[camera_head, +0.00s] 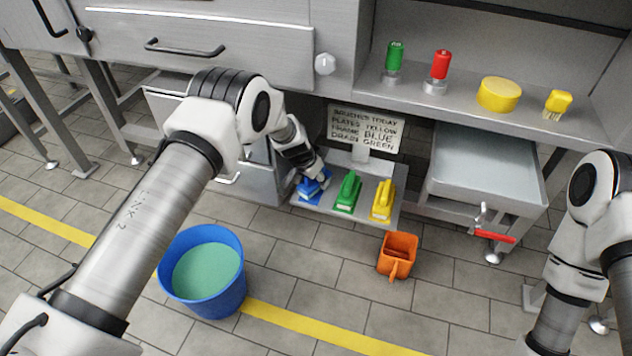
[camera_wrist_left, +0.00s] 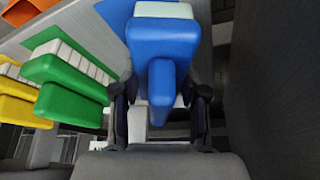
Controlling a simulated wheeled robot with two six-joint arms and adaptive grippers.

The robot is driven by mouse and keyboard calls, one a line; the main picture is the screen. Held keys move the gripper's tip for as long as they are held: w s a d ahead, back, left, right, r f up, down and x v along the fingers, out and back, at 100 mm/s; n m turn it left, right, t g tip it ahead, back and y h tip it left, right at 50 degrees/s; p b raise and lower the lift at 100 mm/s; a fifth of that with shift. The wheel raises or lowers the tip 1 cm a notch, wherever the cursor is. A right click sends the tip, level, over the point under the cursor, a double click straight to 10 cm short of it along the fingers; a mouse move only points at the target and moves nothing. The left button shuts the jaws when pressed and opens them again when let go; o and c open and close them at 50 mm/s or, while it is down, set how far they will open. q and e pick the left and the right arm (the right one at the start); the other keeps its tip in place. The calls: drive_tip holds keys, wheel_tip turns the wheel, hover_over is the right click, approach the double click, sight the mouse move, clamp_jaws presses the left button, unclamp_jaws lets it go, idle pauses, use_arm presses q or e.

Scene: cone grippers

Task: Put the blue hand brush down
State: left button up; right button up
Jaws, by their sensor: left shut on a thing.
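The blue hand brush (camera_head: 314,187) is at the left end of a low grey shelf (camera_head: 361,221), left of the green brush (camera_head: 347,192) and the yellow brush (camera_head: 383,201). My left gripper (camera_head: 314,176) reaches down onto it from the left and is shut on its handle. In the left wrist view the blue brush (camera_wrist_left: 163,45) fills the middle, its handle between the two fingers (camera_wrist_left: 162,100). I cannot tell whether its bristles touch the shelf. My right arm (camera_head: 590,230) is at the right edge; its gripper is out of view.
A sign (camera_head: 366,129) listing brush colours stands behind the shelf. An orange scoop (camera_head: 397,256) and a blue bucket (camera_head: 205,305) with green liquid stand on the tiled floor. A grey sink-like basin (camera_head: 485,165) with a red-handled tap (camera_head: 495,237) is right of the shelf.

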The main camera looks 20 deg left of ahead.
use_arm(q)
drive_tip(key=shift+r, duration=0.25)
drive_tip(key=shift+f, duration=0.2)
drive_tip(key=o, duration=1.1)
drive_tip(key=shift+r, duration=0.35)
drive_tip(key=p+v, duration=0.3)
drive_tip(key=v, duration=0.3)
drive_tip(key=shift+s+r, duration=0.1)
drive_tip(key=shift+r, duration=0.05)
drive_tip(key=shift+s+a+r, duration=0.15)
drive_tip(key=shift+s+r, duration=0.1)
drive_tip(key=shift+r, duration=0.15)
